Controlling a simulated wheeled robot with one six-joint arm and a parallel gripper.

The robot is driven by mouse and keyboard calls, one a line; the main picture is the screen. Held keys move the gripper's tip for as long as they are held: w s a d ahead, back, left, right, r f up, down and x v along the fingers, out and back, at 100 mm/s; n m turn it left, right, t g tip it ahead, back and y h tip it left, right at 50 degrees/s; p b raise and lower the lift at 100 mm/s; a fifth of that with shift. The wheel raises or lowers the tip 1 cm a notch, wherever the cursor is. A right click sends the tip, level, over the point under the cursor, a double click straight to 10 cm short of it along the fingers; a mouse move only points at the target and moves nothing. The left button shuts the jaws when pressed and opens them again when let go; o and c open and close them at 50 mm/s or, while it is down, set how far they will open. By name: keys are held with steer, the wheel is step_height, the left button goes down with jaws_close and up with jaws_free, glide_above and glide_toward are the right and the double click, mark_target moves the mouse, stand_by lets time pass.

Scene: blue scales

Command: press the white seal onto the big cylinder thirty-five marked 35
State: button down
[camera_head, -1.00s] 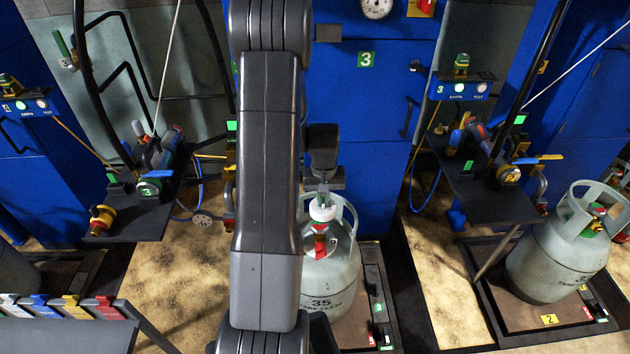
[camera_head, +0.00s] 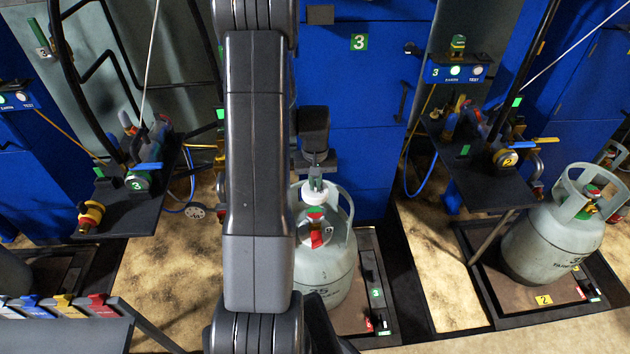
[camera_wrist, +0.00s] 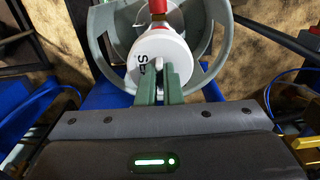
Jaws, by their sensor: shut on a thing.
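The white seal (camera_head: 314,190) is a round cap held in my gripper (camera_head: 316,181), at the top of the big grey cylinder (camera_head: 326,272). In the wrist view my gripper's green fingers (camera_wrist: 160,88) are shut on the seal (camera_wrist: 150,62), whose dark lettering is partly hidden. The cylinder's grey collar (camera_wrist: 102,35) surrounds the seal in that view, and a red part of the valve (camera_wrist: 160,8) shows beyond it. I cannot tell whether the seal touches the valve.
A second grey cylinder (camera_head: 545,245) stands on the platform marked 2 at right. Dark shelves with fittings flank my arm at left (camera_head: 140,205) and right (camera_head: 480,180). A rack with coloured tags (camera_head: 60,330) is at lower left. Blue cabinets stand behind.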

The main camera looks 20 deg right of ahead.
steer(key=b, duration=0.6)
glide_above(315, 213)
steer(key=shift+s+f, duration=0.1)
steer(key=shift+f, duration=3.8)
steer(key=shift+f+b, duration=1.3)
steer(key=shift+f, duration=0.35)
steer(key=c, duration=1.5)
jaws_free()
steer(key=shift+r, duration=0.1)
step_height(315, 213, up, 14)
steer(key=shift+f+p, duration=0.15)
steer(key=shift+p, duration=1.1)
steer(key=shift+f, duration=0.1)
